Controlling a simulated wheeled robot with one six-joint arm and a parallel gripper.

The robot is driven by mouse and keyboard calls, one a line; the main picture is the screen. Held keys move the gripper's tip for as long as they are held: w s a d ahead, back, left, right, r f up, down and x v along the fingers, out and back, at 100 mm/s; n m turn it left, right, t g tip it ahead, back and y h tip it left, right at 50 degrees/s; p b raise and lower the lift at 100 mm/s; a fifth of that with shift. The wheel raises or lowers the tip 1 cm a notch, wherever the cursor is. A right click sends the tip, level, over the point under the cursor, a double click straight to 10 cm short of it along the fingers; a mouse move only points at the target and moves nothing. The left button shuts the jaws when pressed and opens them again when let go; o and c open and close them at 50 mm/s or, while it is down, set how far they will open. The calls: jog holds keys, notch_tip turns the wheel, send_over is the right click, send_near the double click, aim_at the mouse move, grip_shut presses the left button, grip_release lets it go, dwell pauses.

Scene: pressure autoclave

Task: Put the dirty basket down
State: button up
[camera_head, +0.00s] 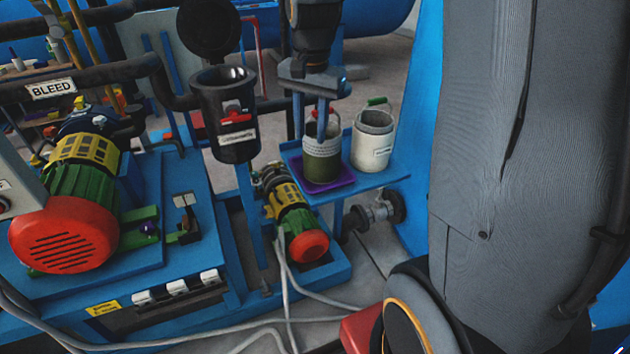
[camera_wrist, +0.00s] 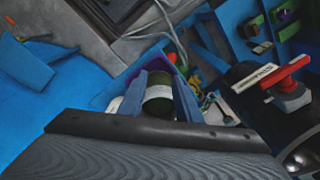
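A dark green basket (camera_head: 322,162) with a pale label band and a red handle (camera_head: 313,113) stands upright on a purple mat (camera_head: 345,189) on a blue shelf. It looks like the dirty basket, but its label is too small to read. My gripper (camera_head: 323,118) points down over this basket, at the handle. In the wrist view my gripper's fingers (camera_wrist: 160,92) stand apart, with the basket (camera_wrist: 158,103) showing between them. The purple mat (camera_wrist: 156,57) shows beyond it. The exact contact between fingers and handle is hidden.
A white basket (camera_head: 371,151) with a green handle stands to the right on the same blue shelf (camera_head: 387,179). The black autoclave vessel (camera_head: 234,135) with a red lever is close on the left, its round lid (camera_head: 209,30) open. A pump (camera_head: 290,208) sits below.

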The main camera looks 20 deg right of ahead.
jog(key=s+a+f+n, duration=0.2)
jog(key=s+f+n, duration=0.1)
jog(key=s, duration=0.4)
jog(key=s+a+f+n, duration=0.3)
jog(key=s+n, duration=0.3)
jog(key=s, duration=0.1)
jog(key=shift+a+f+t, duration=0.15)
jog(key=shift+f+t, duration=0.2)
jog(key=shift+t, duration=0.05)
jog(key=shift+s, duration=0.1)
